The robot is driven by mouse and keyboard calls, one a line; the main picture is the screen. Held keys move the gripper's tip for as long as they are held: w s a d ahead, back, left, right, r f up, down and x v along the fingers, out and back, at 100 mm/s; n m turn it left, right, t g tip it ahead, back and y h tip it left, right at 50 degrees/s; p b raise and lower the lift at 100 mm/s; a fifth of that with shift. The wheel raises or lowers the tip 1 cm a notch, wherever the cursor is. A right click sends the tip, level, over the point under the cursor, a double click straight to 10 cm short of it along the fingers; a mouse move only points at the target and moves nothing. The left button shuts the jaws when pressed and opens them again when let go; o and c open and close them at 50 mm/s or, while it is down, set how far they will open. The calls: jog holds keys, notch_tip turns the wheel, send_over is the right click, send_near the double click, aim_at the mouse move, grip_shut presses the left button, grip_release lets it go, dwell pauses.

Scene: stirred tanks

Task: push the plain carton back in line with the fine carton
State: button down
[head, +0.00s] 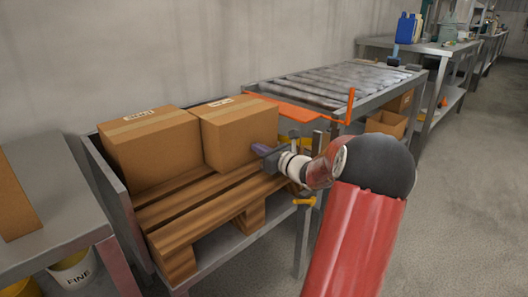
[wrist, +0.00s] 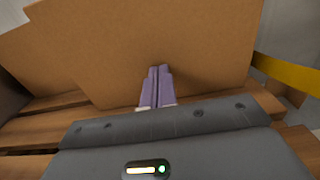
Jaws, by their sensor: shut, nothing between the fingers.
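The fine carton (head: 155,150), with a printed label on top, stands on the left of a wooden pallet. The plain carton (head: 238,135) stands to its right, its front face jutting nearer the pallet's front edge. My gripper (head: 256,148) is in front of the plain carton, low at the right part of its front face. In the wrist view the shut purple fingers (wrist: 157,72) point at the plain carton's brown face (wrist: 150,35), at or very near it; exact contact cannot be told. Part of the fine carton (wrist: 42,62) shows at left.
The pallet (head: 200,200) rests on a grey metal stand against the wall. A roller conveyor (head: 345,80) with an orange bracket (head: 300,112) lies behind to the right. A side table (head: 40,205) with another carton is at left. Bare pallet boards lie before both cartons.

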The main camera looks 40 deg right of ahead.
jog(key=w, duration=0.9)
jog(key=shift+w+a+b, duration=0.25)
jog(key=shift+a+b, duration=0.05)
jog(key=shift+a, duration=0.1)
